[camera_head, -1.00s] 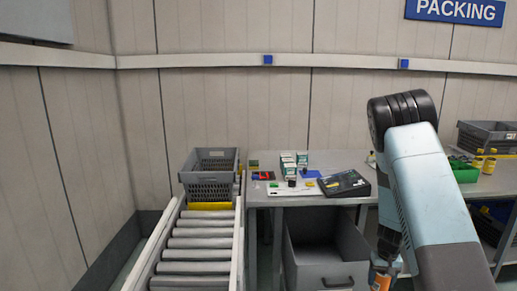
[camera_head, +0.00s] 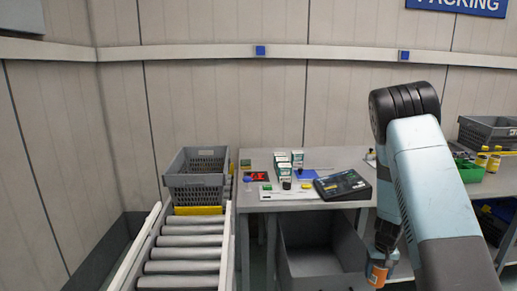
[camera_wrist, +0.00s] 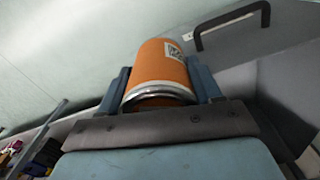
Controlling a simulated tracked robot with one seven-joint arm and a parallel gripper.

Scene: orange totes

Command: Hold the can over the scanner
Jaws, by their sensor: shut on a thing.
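An orange can (camera_wrist: 160,68) with a silver rim and a small black-and-white label is between the two fingers of my gripper (camera_wrist: 160,85) in the wrist view. The fingers are shut on its sides. In the head view the can (camera_head: 377,275) hangs low at the right, in front of the table and below its top, with my gripper (camera_head: 382,258) above it.
A grey crate (camera_head: 196,180) stands on the roller conveyor (camera_head: 188,254) at left. An open grey bin (camera_head: 322,255) is under the table.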

